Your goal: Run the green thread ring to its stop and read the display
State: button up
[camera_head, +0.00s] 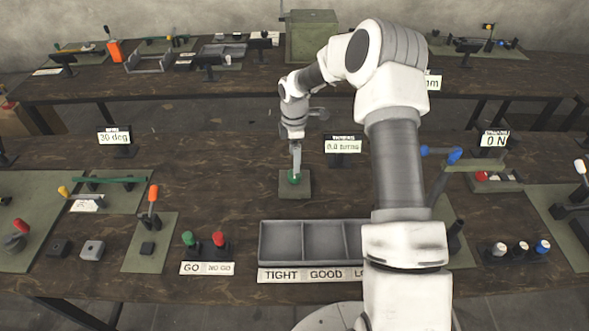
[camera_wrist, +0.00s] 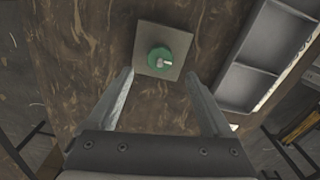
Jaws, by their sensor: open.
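The green thread ring (camera_head: 294,177) sits on a square grey-green plate (camera_head: 295,191) on the near table. In the wrist view the green ring (camera_wrist: 161,60) has a small pale post at its centre, and its plate (camera_wrist: 143,38) lies flat on the wood. My gripper (camera_head: 296,166) is above the ring in the head view. In the wrist view my gripper (camera_wrist: 160,78) is open, with its fingers apart on either side and nothing between them. The display (camera_head: 343,146) stands right of the ring and reads 0.0 turns.
A grey tray (camera_head: 262,243) with compartments marked TIGHT and GOOD stands in front of the ring. A green knob (camera_head: 188,239) and a red knob (camera_head: 219,239) stand by GO and NO GO labels. Other displays read 30 deg (camera_head: 114,138) and 0 N (camera_head: 493,140). The wood left of the plate is clear.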

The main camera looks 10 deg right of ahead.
aim_at(294, 174)
notch_tip(294, 174, down, 7)
jog(key=shift+r+p, duration=0.2)
jog(key=shift+p, duration=0.1)
grip_shut()
dwell(0.4)
jog(key=shift+m+b, duration=0.3)
jog(key=shift+b, duration=0.1)
